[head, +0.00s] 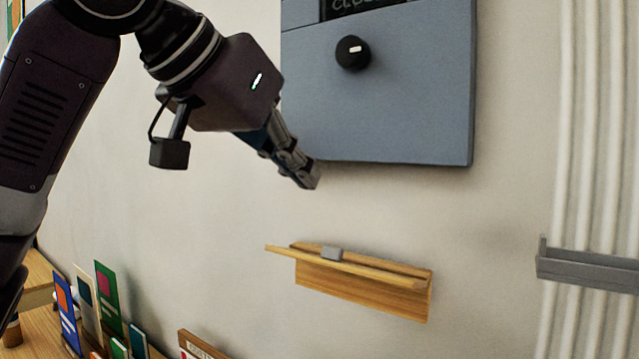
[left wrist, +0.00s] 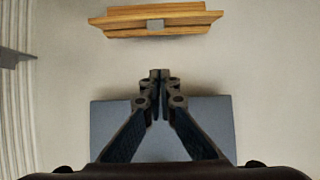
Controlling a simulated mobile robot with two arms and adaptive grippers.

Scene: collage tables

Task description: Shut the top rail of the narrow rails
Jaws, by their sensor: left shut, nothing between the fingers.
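The bar's left end sticks out past the backing board. My right gripper is not in view.
A blue-grey panel (head: 400,110) with a black knob (head: 353,53) hangs above the rail. A grey ledge (head: 590,268) crosses pale vertical folds at the right. Cards (head: 108,300) stand on a wooden table at lower left. Bare wall surrounds the rail.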

